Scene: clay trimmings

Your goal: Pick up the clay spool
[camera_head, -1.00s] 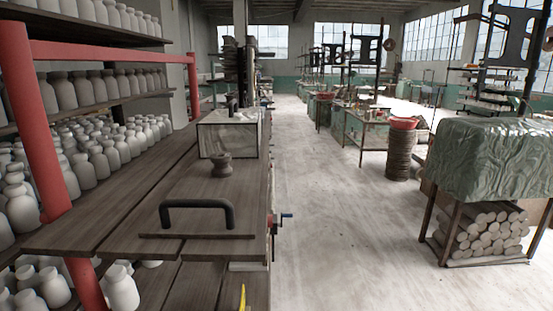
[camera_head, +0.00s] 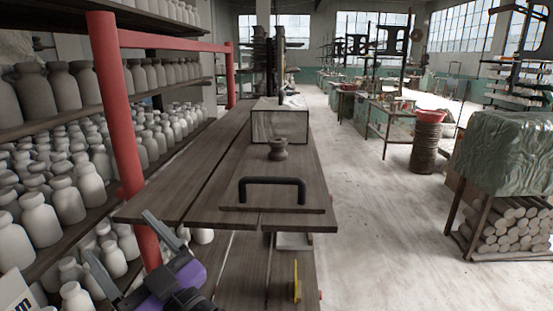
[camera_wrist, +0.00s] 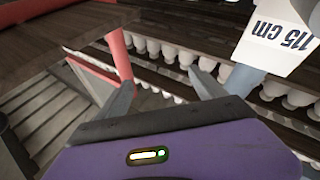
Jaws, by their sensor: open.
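The clay spool (camera_head: 278,148) is a small dark grey-brown piece with a narrow waist. It stands upright on the wooden bench top (camera_head: 200,190), behind a black handle and in front of a glass-sided box. My gripper (camera_head: 118,248) is at the lower left of the head view, left of the bench's near end and well apart from the spool. Its two fingers are spread with nothing between them. The wrist view shows the open fingers (camera_wrist: 162,92) over shelves of white bottles; the spool is not in that view.
A black handle (camera_head: 272,181) stands near the bench's front edge. A glass-sided box (camera_head: 280,122) is behind the spool. A red post (camera_head: 117,110) and shelves of bottles (camera_head: 62,200) crowd the left. A yellow tool (camera_head: 296,280) is below. The floor (camera_head: 365,230) at right is open.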

